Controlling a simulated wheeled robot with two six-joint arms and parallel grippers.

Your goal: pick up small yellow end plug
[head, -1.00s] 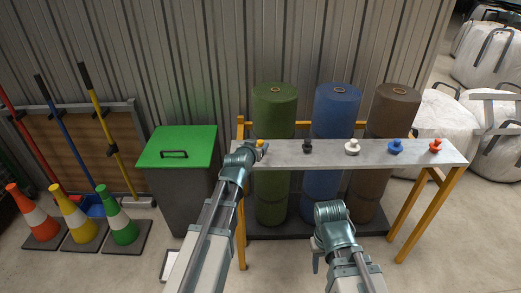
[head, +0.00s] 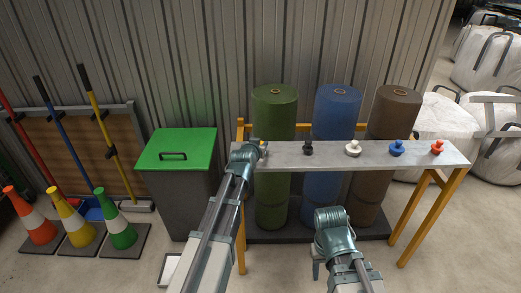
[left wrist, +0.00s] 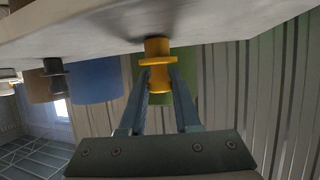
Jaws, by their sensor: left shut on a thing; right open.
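The small yellow end plug (left wrist: 156,82) is between the two fingers of my left gripper (left wrist: 160,78) in the left wrist view. The fingers are shut on its narrow part, next to its flange. The plug's other end still appears to touch the grey shelf top. In the head view, the plug (head: 263,149) is mostly hidden by my left gripper (head: 259,153) at the shelf's left end. My right gripper (head: 317,268) is open and empty, low in front of the shelf.
Black (head: 308,148), white (head: 353,148), blue (head: 397,148) and red (head: 437,147) plugs stand along the grey shelf (head: 330,160). Green (head: 274,110), blue (head: 337,110) and brown (head: 396,110) rolls stand behind it. A green-lidded bin (head: 176,145) is close to the left.

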